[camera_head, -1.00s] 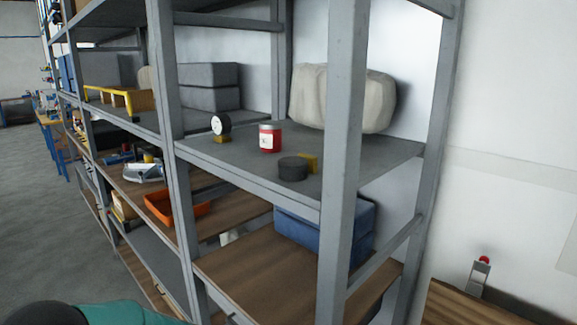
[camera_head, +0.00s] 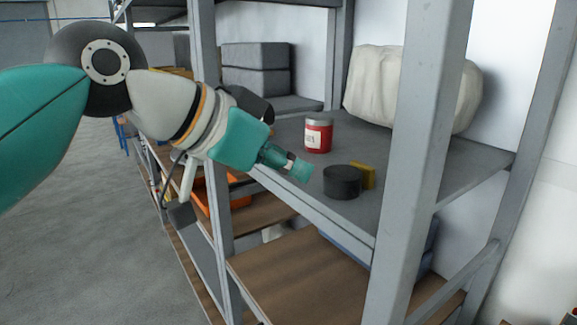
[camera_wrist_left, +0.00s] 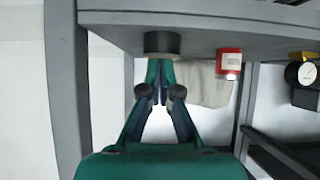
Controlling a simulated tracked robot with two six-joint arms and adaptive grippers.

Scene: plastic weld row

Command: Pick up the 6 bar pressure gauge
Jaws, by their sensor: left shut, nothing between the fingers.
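The pressure gauge (camera_wrist_left: 308,74), a round white dial in a dark rim on a yellow base, shows at the right edge of the left wrist view, which is upside down. Its scale is too small to read. In the head view my arm hides the place where it stood. My left gripper (camera_head: 299,171) is shut and empty at the shelf's front edge, just left of a black round puck (camera_head: 342,182). In the wrist view the fingertips (camera_wrist_left: 159,92) point toward the puck, with the gauge well off to the side. My right gripper is not in view.
A red can (camera_head: 318,134) with a white label stands behind the puck on the grey shelf (camera_head: 440,178). A yellow block (camera_head: 367,175) sits beside the puck. A pale wrapped bundle (camera_head: 400,88) lies at the back. A grey upright post (camera_head: 425,150) stands right of the gripper.

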